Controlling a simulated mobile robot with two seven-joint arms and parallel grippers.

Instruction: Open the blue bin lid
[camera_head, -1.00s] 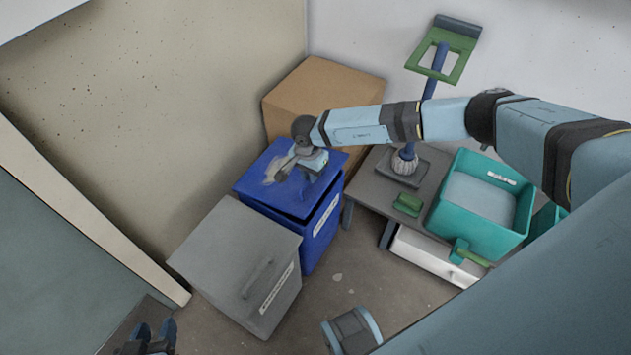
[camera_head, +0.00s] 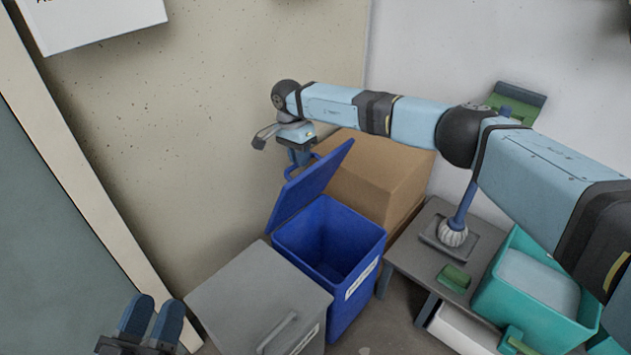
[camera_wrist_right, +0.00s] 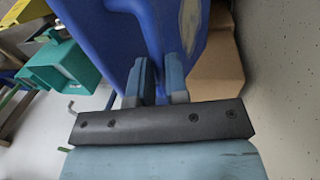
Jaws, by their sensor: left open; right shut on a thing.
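The blue bin (camera_head: 335,248) stands beside the grey bin, and its dark inside shows from above. Its blue lid (camera_head: 310,187) is raised and tilted up at the back left side. My right gripper (camera_head: 300,158) is at the lid's upper edge, shut on the lid's handle. In the right wrist view, the two fingers (camera_wrist_right: 158,82) are close together against the blue lid (camera_wrist_right: 110,40); the grip itself is partly hidden. My left gripper (camera_head: 150,322) is at the lower left, open and empty, away from the bins.
A grey lidded bin (camera_head: 250,295) stands in front of the blue bin. A cardboard box (camera_head: 375,175) is behind it. A low grey table (camera_head: 410,258) with a brush stand and a teal bucket (camera_head: 500,290) is at the right. The wall is close behind the raised lid.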

